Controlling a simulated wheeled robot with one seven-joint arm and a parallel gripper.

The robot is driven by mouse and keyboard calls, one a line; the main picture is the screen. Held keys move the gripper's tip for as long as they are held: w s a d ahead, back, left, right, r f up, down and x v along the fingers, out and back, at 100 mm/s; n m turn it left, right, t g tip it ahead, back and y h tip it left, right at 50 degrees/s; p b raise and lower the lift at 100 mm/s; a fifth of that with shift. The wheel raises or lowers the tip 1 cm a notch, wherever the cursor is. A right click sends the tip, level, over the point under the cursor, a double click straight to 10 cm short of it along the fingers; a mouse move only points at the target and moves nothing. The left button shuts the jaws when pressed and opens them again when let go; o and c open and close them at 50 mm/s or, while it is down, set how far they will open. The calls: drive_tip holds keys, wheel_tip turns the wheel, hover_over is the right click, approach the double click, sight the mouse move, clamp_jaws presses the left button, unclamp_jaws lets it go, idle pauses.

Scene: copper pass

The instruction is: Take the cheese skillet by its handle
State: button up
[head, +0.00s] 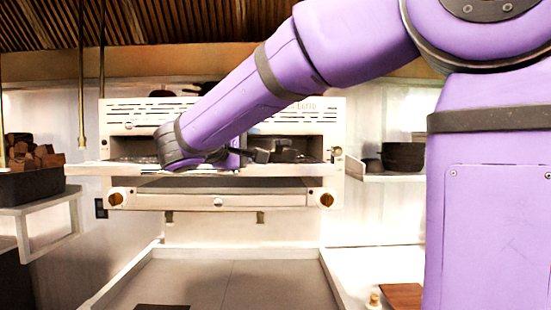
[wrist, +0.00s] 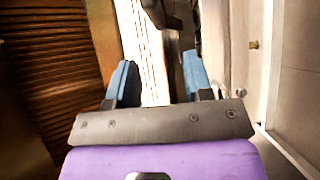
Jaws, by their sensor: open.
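My gripper (head: 262,156) is at the front of the white broiler (head: 225,200), by its open slot. No cheese can be made out. My forearm hides the middle of the broiler.
A shelf with dark bowls (head: 403,156) is right of the broiler. A black bin of wood chunks (head: 32,183) stands on a left shelf. Below is a wide grey counter (head: 235,282), mostly clear, with a brown board (head: 402,295) at the right front.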

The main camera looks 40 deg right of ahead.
sight(276, 142)
drive_tip(key=x, duration=0.9)
drive_tip(key=shift+d+r, duration=0.1)
drive_tip(key=shift+d, duration=0.2)
clamp_jaws()
